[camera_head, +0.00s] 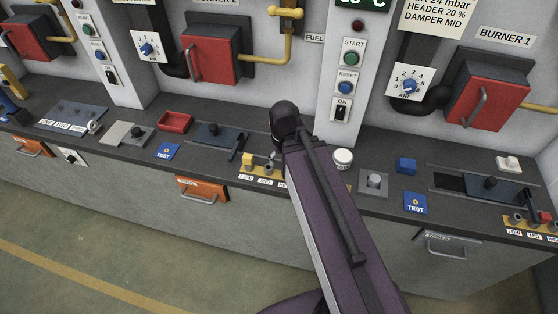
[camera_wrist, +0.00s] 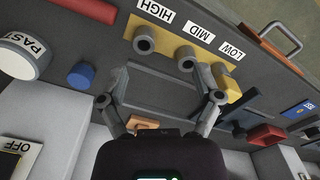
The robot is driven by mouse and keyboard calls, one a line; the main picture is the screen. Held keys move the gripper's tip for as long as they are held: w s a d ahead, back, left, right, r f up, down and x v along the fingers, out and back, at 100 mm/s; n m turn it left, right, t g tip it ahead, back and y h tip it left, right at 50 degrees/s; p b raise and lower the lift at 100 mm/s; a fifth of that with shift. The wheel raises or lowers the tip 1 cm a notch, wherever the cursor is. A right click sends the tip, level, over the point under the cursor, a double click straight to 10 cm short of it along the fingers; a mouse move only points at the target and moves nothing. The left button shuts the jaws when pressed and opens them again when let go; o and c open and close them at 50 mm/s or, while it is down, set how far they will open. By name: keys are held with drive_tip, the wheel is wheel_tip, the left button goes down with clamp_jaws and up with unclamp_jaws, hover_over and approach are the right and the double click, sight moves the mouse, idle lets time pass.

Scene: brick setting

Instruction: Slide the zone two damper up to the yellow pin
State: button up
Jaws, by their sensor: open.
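The damper under the burner 2 panel has a dark blue slider plate with a round knob (camera_head: 213,129) and a lever (camera_head: 236,146), set in a track in the counter. In front of it is a yellow strip marked LOW, MID and HIGH (camera_head: 262,175). A yellow pin (camera_head: 248,160) stands at LOW; it also shows in the wrist view (camera_wrist: 228,88). The MID and HIGH places show as grey rings there. My gripper (camera_wrist: 160,100) is open over the track, to the HIGH side of the yellow pin, its fingers apart with nothing seen between them. My arm hides part of the track.
A red tray (camera_head: 174,122) and blue TEST card (camera_head: 167,152) lie left of the damper. A white jar (camera_head: 342,158) and grey switch (camera_head: 373,182) stand right of my arm. Another damper (camera_head: 490,187) lies at far right. The panel wall rises behind the counter.

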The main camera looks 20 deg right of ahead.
drive_tip(key=shift+s+d, duration=0.1)
drive_tip(key=shift+d, duration=0.35)
